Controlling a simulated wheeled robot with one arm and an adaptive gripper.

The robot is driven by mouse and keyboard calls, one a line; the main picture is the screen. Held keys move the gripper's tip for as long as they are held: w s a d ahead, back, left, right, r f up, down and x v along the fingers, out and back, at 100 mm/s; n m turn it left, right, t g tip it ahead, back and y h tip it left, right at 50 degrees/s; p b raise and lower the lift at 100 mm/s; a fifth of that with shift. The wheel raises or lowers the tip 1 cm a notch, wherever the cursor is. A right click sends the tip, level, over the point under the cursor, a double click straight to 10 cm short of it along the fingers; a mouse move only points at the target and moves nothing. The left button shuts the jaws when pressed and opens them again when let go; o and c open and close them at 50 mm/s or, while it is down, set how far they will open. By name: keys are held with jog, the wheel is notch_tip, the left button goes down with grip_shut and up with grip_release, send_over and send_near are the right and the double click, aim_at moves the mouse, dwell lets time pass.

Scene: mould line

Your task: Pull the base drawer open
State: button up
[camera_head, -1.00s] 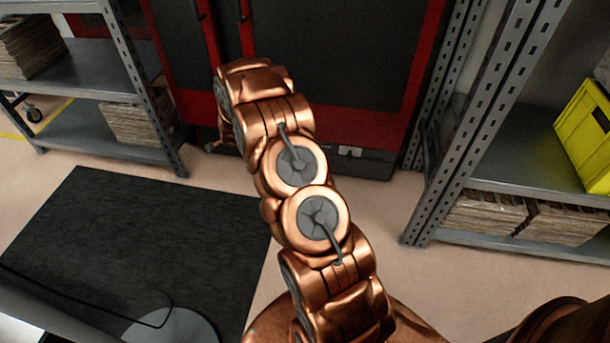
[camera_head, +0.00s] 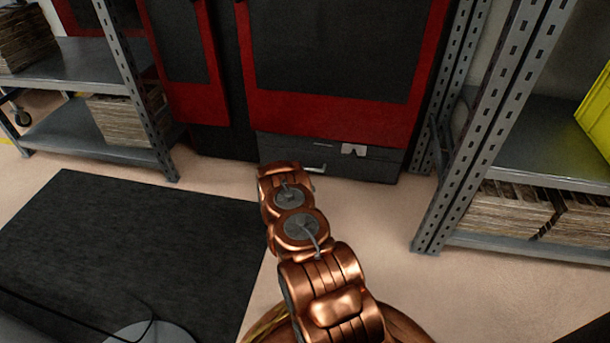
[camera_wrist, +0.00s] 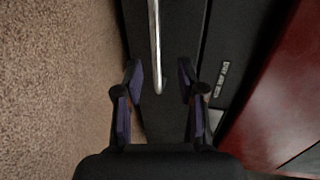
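The base drawer (camera_head: 375,165) is the dark panel low under the red and black cabinet, and its front looks flush. In the wrist view the dark drawer front (camera_wrist: 180,25) runs up the middle, with its bright bar handle (camera_wrist: 154,40) lengthwise on it. My gripper (camera_wrist: 160,78) is open, one finger on each side of the handle's near end. I cannot tell whether either finger touches it. In the head view my copper-coloured arm hides the gripper and part of the drawer.
The red cabinet (camera_head: 330,118) rises above the drawer. Metal shelving stands at the left (camera_head: 75,70) and close at the right (camera_head: 540,170). A dark mat (camera_head: 130,240) lies at the left. The floor before the drawer is otherwise clear.

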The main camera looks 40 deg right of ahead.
aim_at(305, 168)
jog(key=shift+s+d+f+b+x, duration=0.15)
jog(key=shift+b+x, duration=0.5)
jog(key=shift+x, duration=0.7)
jog(key=shift+s+b+x, duration=0.1)
jog(key=shift+b+x, duration=0.5)
jog(key=shift+x, duration=0.7)
jog(key=shift+s+d+f+b+x, duration=0.15)
jog(key=shift+b+x, duration=0.5)
jog(key=shift+x, duration=0.7)
jog(key=shift+a, duration=0.1)
jog(key=shift+r, duration=0.1)
grip_shut()
